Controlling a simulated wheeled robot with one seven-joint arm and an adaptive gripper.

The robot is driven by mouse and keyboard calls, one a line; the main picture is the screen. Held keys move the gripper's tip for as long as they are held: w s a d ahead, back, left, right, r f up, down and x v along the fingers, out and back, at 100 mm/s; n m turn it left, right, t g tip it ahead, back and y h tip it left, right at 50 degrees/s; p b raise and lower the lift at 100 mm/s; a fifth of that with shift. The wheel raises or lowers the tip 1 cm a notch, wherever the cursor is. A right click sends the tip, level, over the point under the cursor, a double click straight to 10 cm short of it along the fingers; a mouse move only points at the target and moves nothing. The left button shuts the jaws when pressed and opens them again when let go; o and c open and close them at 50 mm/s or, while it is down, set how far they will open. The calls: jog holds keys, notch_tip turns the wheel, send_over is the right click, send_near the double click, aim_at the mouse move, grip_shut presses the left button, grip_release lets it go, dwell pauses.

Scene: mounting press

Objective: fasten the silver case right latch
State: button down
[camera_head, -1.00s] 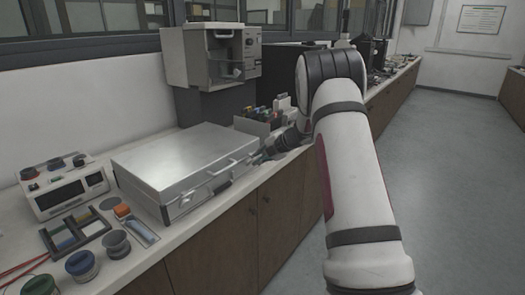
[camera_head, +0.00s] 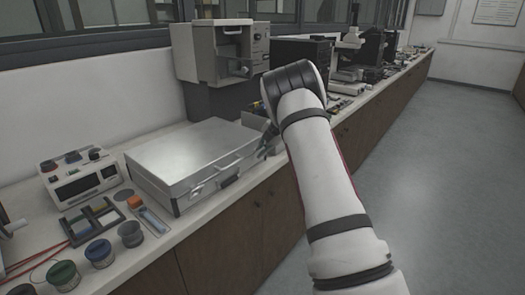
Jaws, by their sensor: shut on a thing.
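The silver case (camera_head: 190,153) lies on the counter with its lid down. A handle (camera_head: 228,163) shows on its front side. My gripper (camera_head: 265,150) is at the right end of the case's front, small and dark, partly hidden by my own arm. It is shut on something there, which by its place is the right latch. The latch itself is too small and too covered to make out, so its position cannot be told.
A control box (camera_head: 80,180), several jars (camera_head: 98,252) and a small rack (camera_head: 92,220) stand left of the case. A grey press unit (camera_head: 222,52) stands behind it. Microscopes (camera_head: 355,45) stand farther along the counter. The floor (camera_head: 430,180) at right is clear.

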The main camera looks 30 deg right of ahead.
jog(key=shift+w+a+r, duration=0.2)
jog(key=shift+w+a, duration=0.05)
jog(key=shift+w, duration=0.05)
jog(key=c, duration=1.8)
grip_release()
jog(key=shift+o, duration=0.4)
jog(key=shift+f, duration=0.1)
jog(key=shift+s+d, duration=0.1)
jog(key=shift+s, duration=0.05)
jog(key=v, duration=0.7)
jog(key=shift+s+r, duration=0.2)
jog(key=shift+r, duration=0.15)
jog(key=shift+d, duration=0.1)
